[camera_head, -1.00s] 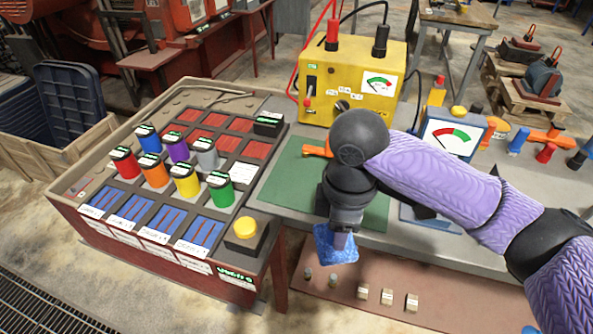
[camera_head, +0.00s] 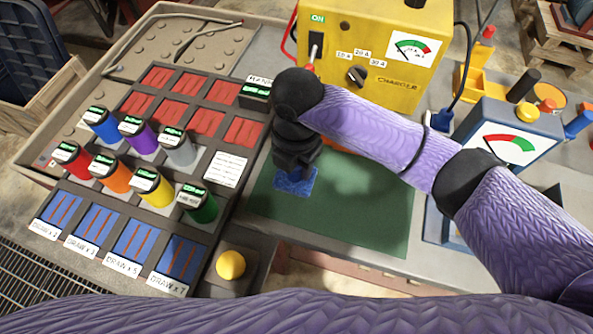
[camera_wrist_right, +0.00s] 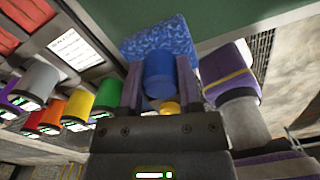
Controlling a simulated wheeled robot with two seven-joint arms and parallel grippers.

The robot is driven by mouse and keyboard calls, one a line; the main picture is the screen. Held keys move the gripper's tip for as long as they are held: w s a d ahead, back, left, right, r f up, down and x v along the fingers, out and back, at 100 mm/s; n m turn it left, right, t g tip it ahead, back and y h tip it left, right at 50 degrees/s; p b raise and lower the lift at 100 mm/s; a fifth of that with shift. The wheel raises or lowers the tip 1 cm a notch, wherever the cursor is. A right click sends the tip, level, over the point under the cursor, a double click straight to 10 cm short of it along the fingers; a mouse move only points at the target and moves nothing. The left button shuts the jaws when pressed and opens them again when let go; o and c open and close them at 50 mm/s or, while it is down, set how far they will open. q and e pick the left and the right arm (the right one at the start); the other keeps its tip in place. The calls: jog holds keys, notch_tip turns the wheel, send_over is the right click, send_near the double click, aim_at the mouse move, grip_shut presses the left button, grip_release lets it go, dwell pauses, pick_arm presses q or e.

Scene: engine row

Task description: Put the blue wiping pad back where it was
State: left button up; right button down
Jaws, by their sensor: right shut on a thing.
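The blue wiping pad (camera_head: 296,182) is a mottled blue block at the left part of the green mat (camera_head: 350,222). My right gripper (camera_head: 297,166) is above the pad, and its wrist hides part of it. In the right wrist view the pad (camera_wrist_right: 165,38) lies beyond the fingertips, against the green mat (camera_wrist_right: 250,15). There my right gripper (camera_wrist_right: 160,80) is shut on the pad's blue round handle, one finger on each side. I cannot tell whether the pad touches the mat. My left gripper is not in view.
Left of the mat is a panel with several coloured cylinders, such as the green one (camera_head: 198,205), and a yellow button (camera_head: 231,264). The yellow charger (camera_head: 375,65) stands behind, and a blue meter box (camera_head: 495,140) stands right. The mat's front part is clear.

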aim_at(297, 183)
notch_tip(297, 183, down, 7)
jog(key=shift+s+r+b, duration=0.15)
jog(key=shift+r+b, duration=0.05)
jog(key=shift+b, duration=0.75)
jog(key=shift+f, duration=0.2)
jog(key=shift+r, duration=0.1)
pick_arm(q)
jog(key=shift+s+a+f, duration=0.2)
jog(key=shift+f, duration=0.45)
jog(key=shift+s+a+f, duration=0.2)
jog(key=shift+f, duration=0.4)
pick_arm(e)
jog(key=shift+c, duration=1.4)
grip_release()
notch_tip(297, 183, up, 12)
jog(key=p, duration=0.4)
jog(key=shift+f, duration=0.2)
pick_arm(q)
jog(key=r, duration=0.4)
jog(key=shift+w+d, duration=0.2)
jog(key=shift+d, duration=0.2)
pick_arm(e)
jog(key=shift+r, duration=0.25)
